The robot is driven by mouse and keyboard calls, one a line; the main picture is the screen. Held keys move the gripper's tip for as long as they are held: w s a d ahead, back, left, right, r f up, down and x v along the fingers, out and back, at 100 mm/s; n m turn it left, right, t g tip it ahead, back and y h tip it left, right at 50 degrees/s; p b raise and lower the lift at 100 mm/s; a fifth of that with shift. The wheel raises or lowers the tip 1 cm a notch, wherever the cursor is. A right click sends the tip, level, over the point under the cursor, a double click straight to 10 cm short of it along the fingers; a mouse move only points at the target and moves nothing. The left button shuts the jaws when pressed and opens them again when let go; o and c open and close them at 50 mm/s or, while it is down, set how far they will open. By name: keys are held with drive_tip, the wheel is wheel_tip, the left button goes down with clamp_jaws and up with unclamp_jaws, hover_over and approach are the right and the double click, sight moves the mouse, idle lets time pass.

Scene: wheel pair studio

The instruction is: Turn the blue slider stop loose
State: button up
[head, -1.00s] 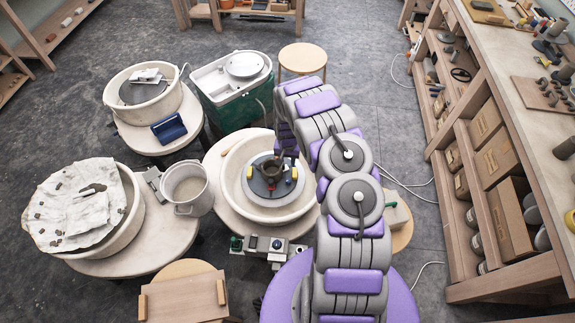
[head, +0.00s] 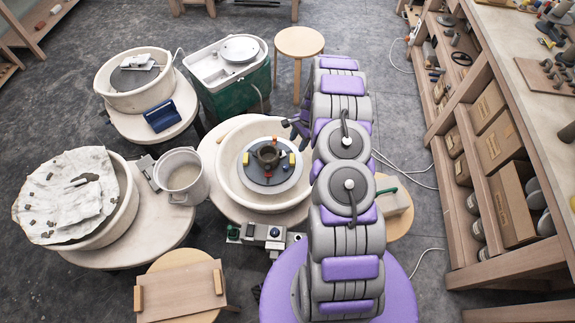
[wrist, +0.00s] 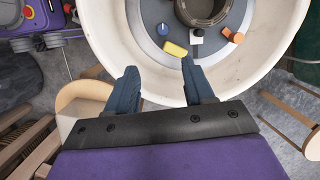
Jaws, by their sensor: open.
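The blue slider stop (wrist: 163,29) shows in the wrist view as a small round blue knob with a pale mark on the grey wheel head (wrist: 150,13). A yellow block (wrist: 175,48) lies just below and right of it. My gripper (wrist: 159,70) is open and empty. Its dark blue fingers point toward the wheel, their tips below the stop in the picture and apart from it. In the head view, the wheel head (head: 250,177) carries a dark ring-shaped pot (head: 267,156), and my gripper is at the basin's upper right, partly hidden by my arm.
The cream basin rim (wrist: 105,45) surrounds the wheel head. A grey pot (head: 182,178) stands left, a round stool (head: 299,42) behind, and shelving (head: 480,130) on the right.

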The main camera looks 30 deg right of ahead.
drive_tip(key=d+m+y, duration=0.1)
drive_tip(key=d+m, duration=0.1)
drive_tip(key=m, duration=0.1)
drive_tip(key=m+b, duration=0.1)
drive_tip(key=b, duration=0.4)
approach(286, 166)
drive_tip(key=shift+t, duration=0.3)
drive_tip(key=x, duration=0.8)
drive_tip(key=shift+s+a+f, duration=0.1)
drive_tip(key=shift+s+f, duration=0.2)
drive_tip(key=shift+f, duration=0.05)
clamp_jaws()
